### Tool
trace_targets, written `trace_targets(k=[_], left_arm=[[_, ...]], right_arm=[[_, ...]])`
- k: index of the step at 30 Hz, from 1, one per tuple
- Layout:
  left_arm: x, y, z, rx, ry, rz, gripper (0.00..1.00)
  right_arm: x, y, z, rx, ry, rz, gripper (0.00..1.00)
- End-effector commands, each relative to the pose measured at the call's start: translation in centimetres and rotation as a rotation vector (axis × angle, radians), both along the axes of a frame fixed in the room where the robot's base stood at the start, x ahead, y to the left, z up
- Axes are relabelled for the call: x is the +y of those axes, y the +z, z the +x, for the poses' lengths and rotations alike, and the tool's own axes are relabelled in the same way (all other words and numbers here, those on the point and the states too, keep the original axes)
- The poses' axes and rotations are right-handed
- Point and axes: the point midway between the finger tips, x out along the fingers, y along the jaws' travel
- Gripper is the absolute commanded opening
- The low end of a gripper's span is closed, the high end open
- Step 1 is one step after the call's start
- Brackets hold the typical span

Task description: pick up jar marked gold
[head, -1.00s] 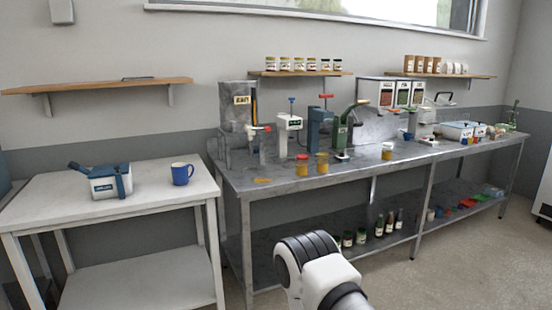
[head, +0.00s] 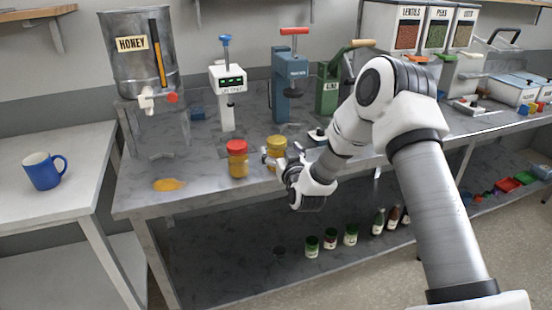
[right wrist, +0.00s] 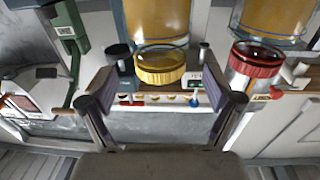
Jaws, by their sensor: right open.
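A jar with a gold lid (head: 277,144) stands near the front edge of the metal bench. Its lower part is partly hidden by my right gripper (head: 272,158). In the right wrist view, which appears upside down, the gold lid (right wrist: 160,66) lies ahead of and between the two spread fingers (right wrist: 163,104). My right gripper is open and empty, close in front of the jar; I cannot tell whether it touches it. No readable "gold" marking shows. A jar with a red lid (head: 237,160) stands just left of it. My left gripper is not in view.
The metal bench (head: 205,190) carries a honey tank (head: 145,75), a white press (head: 227,85) and a blue press (head: 290,80) behind the jars. An orange spill (head: 168,185) lies at the left. A blue mug (head: 43,171) stands on the white table.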

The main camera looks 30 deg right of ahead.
Motion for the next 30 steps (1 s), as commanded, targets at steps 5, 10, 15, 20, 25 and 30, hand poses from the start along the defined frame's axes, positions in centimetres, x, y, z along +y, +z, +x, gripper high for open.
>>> trace_targets(k=[5, 10, 15, 20, 25, 30], left_arm=[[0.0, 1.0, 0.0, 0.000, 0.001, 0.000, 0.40], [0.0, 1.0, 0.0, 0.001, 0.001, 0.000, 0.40], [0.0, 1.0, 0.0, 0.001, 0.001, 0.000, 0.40], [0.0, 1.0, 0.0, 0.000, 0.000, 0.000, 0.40], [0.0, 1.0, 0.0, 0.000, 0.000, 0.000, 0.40], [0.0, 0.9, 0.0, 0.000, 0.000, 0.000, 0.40]], right_arm=[[-0.7, -0.1, 3.2, 0.002, 0.002, -0.002, 0.90], [-1.0, -0.3, 4.0, 0.004, 0.002, 0.001, 0.90], [-1.0, -0.4, 3.9, 0.004, 0.002, 0.001, 0.69], [-1.0, -0.4, 3.9, 0.005, 0.002, 0.001, 0.12], [-1.0, -0.3, 4.0, 0.002, 0.002, 0.001, 0.05], [-1.0, -0.1, 4.0, 0.002, 0.002, 0.002, 0.05]])
